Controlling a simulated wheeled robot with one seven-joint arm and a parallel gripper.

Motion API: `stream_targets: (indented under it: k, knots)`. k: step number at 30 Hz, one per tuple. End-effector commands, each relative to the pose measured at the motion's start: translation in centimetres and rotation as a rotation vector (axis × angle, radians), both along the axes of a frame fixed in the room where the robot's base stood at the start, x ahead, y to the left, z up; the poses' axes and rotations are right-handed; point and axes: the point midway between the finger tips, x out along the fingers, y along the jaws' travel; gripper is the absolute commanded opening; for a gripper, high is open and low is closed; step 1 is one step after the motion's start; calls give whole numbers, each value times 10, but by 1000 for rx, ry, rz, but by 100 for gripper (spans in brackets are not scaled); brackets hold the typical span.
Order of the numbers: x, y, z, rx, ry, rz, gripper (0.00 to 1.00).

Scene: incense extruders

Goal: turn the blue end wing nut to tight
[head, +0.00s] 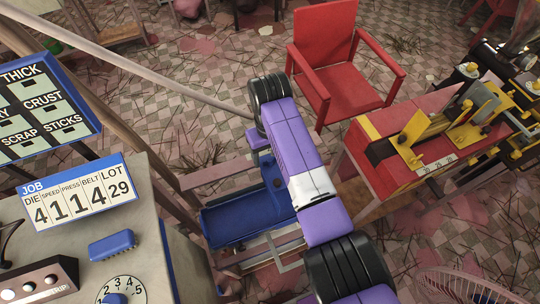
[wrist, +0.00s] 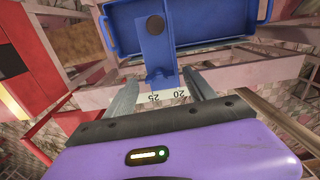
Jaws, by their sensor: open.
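A blue trough (head: 225,222) with an upright blue end plate (head: 272,172) stands left of my purple arm in the head view. In the wrist view the blue trough (wrist: 215,28) is at the top, with a blue bracket (wrist: 160,62) bearing a dark round knob (wrist: 155,26). A white scale reading 25 and 20 (wrist: 165,97) lies below the bracket. I cannot make out wings on the knob. My gripper (wrist: 160,82) is open and empty, its two grey fingers on either side of the bracket's lower end. My arm hides part of the blue station in the head view.
A red bench with yellow fittings (head: 400,165) stands at the right, and a red chair (head: 340,65) behind it. A grey console (head: 80,250) with a dial and a JOB board (head: 80,200) is at the left. Wooden rails surround the blue station.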

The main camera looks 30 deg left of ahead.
Motion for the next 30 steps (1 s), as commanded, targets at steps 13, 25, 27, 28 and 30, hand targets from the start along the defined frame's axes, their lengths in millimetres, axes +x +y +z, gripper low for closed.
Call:
stream_targets:
  k: [13,25,27,28,30]
  knots:
    - [1,0,62,2,-1,-2,64]
    - [0,0,66,1,-1,-1,64]
    - [0,0,66,1,-1,-1,64]
    - [0,0,66,1,-1,-1,64]
    - [0,0,66,1,-1,-1,64]
